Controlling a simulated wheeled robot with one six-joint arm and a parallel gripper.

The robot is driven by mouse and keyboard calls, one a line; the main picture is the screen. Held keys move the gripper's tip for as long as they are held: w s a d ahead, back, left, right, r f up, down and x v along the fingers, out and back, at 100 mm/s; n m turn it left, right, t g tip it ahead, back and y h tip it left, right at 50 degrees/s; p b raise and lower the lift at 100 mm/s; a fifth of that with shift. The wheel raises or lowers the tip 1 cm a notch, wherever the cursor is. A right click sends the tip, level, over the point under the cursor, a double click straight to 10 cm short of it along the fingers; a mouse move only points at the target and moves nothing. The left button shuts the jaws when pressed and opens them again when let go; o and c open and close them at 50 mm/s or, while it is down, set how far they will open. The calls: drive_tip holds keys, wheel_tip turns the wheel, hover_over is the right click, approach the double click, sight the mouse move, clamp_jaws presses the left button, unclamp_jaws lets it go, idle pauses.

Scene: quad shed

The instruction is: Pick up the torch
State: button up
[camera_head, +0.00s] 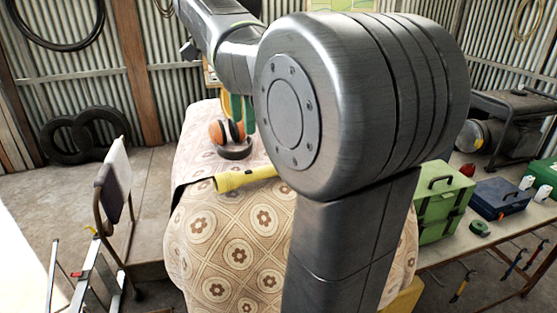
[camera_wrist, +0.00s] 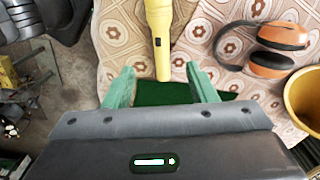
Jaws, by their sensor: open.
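The yellow torch (camera_head: 232,181) lies on the patterned cloth (camera_head: 225,235) over the table; my arm partly hides its right end in the head view. In the wrist view, the torch (camera_wrist: 160,30) points down the picture, with its near end between and just beyond the fingertips. A black switch shows on its side. My gripper (camera_wrist: 161,80) is open, with one green finger on either side of the torch's line and nothing held. I cannot tell how high the fingers are above the torch.
Orange ear defenders (camera_head: 226,132) lie beside the torch and show at right in the wrist view (camera_wrist: 285,36). A yellow bucket (camera_wrist: 304,100) stands at the wrist view's right edge. A green toolbox (camera_head: 440,205) and a blue case (camera_head: 498,198) stand on a bench at right.

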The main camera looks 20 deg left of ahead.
hover_over(245, 172)
wheel_tip(245, 172, down, 8)
drive_tip(key=shift+a+r, duration=0.15)
drive_tip(key=shift+r, duration=0.1)
drive_tip(key=shift+f, duration=2.7)
clamp_jaws()
